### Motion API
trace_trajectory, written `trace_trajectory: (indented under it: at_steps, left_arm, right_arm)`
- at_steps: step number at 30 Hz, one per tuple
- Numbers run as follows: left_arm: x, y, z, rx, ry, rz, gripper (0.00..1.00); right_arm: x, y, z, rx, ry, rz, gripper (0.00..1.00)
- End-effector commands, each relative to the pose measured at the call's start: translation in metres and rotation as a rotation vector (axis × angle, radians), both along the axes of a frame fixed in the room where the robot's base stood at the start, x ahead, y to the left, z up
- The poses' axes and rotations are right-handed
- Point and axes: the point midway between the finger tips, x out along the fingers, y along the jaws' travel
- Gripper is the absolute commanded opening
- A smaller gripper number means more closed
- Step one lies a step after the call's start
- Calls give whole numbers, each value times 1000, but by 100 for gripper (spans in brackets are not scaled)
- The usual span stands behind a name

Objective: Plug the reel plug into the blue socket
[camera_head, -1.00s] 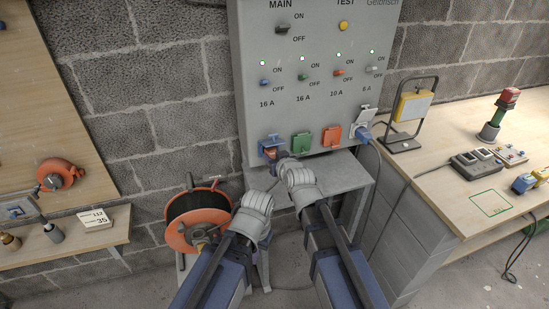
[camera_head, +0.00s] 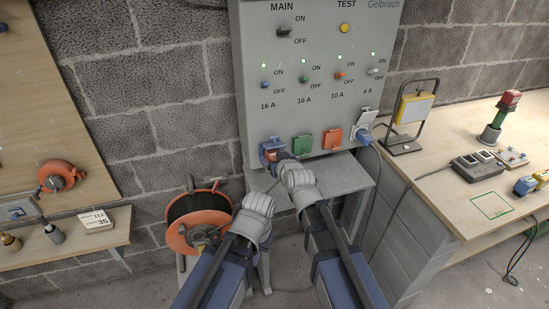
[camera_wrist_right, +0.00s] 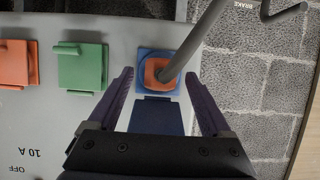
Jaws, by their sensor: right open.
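The blue socket (camera_head: 264,150) is the leftmost socket on the grey panel, and it shows in the right wrist view (camera_wrist_right: 144,56) with its blue lid (camera_wrist_right: 155,116) open. An orange-red plug (camera_wrist_right: 155,70) sits in the socket face, and a thick grey cable or rod leads away from it. My right gripper (camera_wrist_right: 158,72) is open, its fingers apart on either side of the socket and lid, not clamped on the plug. The orange reel (camera_head: 198,222) stands low, left of the panel. My left arm's wrist is beside the reel; its fingers are hidden.
Green (camera_head: 302,145) and orange (camera_head: 332,137) sockets are right of the blue one; a blue plug (camera_head: 364,134) sits in the grey socket. A small grey table (camera_head: 342,172) stands below the panel. A workbench (camera_head: 440,190) is at right, a shelf (camera_head: 95,238) at left.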

Motion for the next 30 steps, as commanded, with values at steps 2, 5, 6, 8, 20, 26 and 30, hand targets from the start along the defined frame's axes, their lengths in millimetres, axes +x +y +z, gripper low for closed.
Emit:
trace_trajectory:
  at_steps: [2, 5, 6, 8, 20, 26, 30]
  left_arm:
    - [0, 0, 4, 0, 0, 0, 0]
    - [0, 0, 10, 0, 0, 0, 0]
    - [0, 0, 12, 0, 0, 0, 0]
    - [0, 0, 17, 0, 0, 0, 0]
    - [0, 0, 30, 0, 0, 0, 0]
    - [0, 0, 30, 0, 0, 0, 0]
    - [0, 0, 30, 0, 0, 0, 0]
  right_arm:
    - [-7, -2, 4, 0, 0, 0, 83]
    - [-18, -6, 10, 0, 0, 0, 83]
    - [-23, -7, 12, 0, 0, -1, 83]
    - [-32, -10, 17, 0, 0, -1, 83]
    - [-66, -22, 31, 0, 0, 0, 83]
    - [-65, -21, 30, 0, 0, 0, 83]
    - [-65, -21, 30, 0, 0, 0, 83]
